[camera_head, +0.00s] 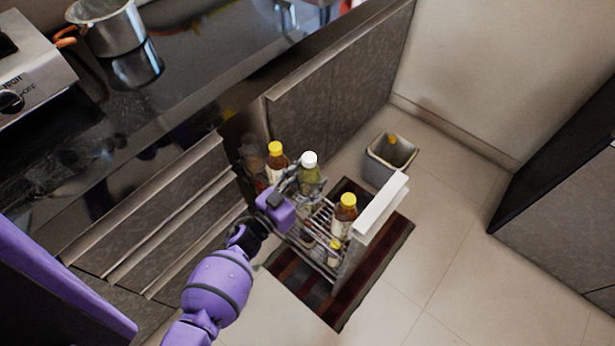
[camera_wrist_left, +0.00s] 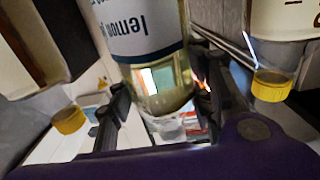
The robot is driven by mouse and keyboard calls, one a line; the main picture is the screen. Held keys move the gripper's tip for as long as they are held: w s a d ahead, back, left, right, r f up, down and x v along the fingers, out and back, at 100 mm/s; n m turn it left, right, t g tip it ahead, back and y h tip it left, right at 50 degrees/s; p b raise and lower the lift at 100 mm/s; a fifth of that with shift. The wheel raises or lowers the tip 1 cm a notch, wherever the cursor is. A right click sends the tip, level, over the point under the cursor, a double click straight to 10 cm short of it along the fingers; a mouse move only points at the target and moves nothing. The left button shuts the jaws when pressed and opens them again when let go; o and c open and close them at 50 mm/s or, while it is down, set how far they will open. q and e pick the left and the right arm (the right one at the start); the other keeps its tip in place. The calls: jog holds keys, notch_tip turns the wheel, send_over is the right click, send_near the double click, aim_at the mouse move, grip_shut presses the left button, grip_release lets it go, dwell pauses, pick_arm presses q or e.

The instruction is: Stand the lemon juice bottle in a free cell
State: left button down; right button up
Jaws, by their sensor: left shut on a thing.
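The lemon juice bottle (camera_head: 310,178) has a white cap and yellow-green contents. My left gripper (camera_head: 300,184) is shut on it at the pull-out wire rack (camera_head: 318,222). In the left wrist view the bottle (camera_wrist_left: 140,30), with its "lemon" label upside down in the picture, sits between the two fingers. In the head view the bottle looks roughly upright. Its base is hidden by my gripper and the rack, so I cannot tell whether it touches the rack floor. My right gripper is not in view.
A yellow-capped bottle (camera_head: 277,164) stands at the rack's cabinet end. Another yellow-capped bottle (camera_head: 345,214) and a smaller one (camera_head: 334,251) stand near the white front panel (camera_head: 372,222). A bin (camera_head: 390,160) stands beyond the rack. A striped mat (camera_head: 385,256) lies underneath.

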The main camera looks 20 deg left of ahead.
aim_at(301, 192)
pick_arm(q)
jog(key=shift+f+b, duration=1)
jog(key=shift+f, duration=0.3)
jog(key=shift+f+b, duration=0.4)
jog(key=shift+f, duration=0.05)
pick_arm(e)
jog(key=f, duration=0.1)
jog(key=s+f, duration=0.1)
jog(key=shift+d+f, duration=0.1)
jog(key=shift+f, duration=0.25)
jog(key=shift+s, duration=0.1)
pick_arm(q)
jog(key=c, duration=0.8)
grip_release()
jog(key=shift+f, duration=0.15)
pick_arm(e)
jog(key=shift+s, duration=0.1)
pick_arm(q)
jog(key=v, duration=1.2)
